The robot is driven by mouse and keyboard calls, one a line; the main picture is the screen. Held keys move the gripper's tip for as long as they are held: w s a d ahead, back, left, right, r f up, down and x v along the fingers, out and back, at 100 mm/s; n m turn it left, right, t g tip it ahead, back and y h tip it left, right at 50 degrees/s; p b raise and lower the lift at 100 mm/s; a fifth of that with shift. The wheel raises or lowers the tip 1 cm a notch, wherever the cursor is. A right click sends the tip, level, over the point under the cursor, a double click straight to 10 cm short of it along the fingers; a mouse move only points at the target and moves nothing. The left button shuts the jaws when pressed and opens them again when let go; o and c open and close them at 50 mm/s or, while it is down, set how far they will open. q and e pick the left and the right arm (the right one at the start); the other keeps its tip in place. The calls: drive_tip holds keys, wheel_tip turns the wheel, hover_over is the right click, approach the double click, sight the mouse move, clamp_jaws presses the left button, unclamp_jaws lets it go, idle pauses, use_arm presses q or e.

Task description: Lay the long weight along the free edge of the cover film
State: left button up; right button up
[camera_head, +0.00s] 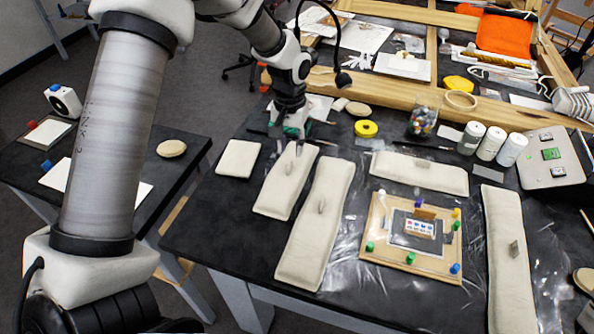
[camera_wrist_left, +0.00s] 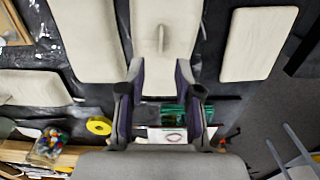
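Two long cream weights with small upright grips lie side by side left of the board: a shorter one (camera_head: 287,182) and a longer one (camera_head: 317,230). Clear cover film (camera_head: 345,246) spreads wrinkled around the wooden board (camera_head: 385,251). One weight (camera_head: 420,173) lies across its far side, another (camera_head: 507,255) along its right. My left gripper (camera_head: 290,128) is open and empty at the far end of the shorter weight. In the left wrist view, that weight (camera_wrist_left: 165,15) and its grip lie ahead of the parted fingers (camera_wrist_left: 160,75). My right gripper is out of view.
A small cream pad (camera_head: 238,158) lies left of the weights. Yellow tape (camera_head: 366,128), a jar of beads (camera_head: 422,118) and white bottles (camera_head: 471,138) stand along the back. Coloured pegs stand on the board. Bare black table shows at front left.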

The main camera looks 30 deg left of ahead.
sight(290, 163)
use_arm(q)
drive_tip(key=shift+s+f+p, duration=0.5)
drive_tip(key=shift+s+f, duration=0.25)
drive_tip(key=shift+f, duration=0.15)
drive_tip(key=f, duration=0.3)
drive_tip(key=shift+w+f, duration=0.1)
drive_tip(key=shift+w, duration=0.15)
drive_tip(key=shift+w+f, duration=0.2)
drive_tip(key=shift+f, duration=0.05)
drive_tip(key=shift+s+r, duration=0.1)
drive_tip(key=shift+s, duration=0.05)
drive_tip(key=shift+c, duration=0.7)
drive_tip(key=shift+s+d+r, duration=0.1)
drive_tip(key=shift+s, duration=0.05)
clamp_jaws()
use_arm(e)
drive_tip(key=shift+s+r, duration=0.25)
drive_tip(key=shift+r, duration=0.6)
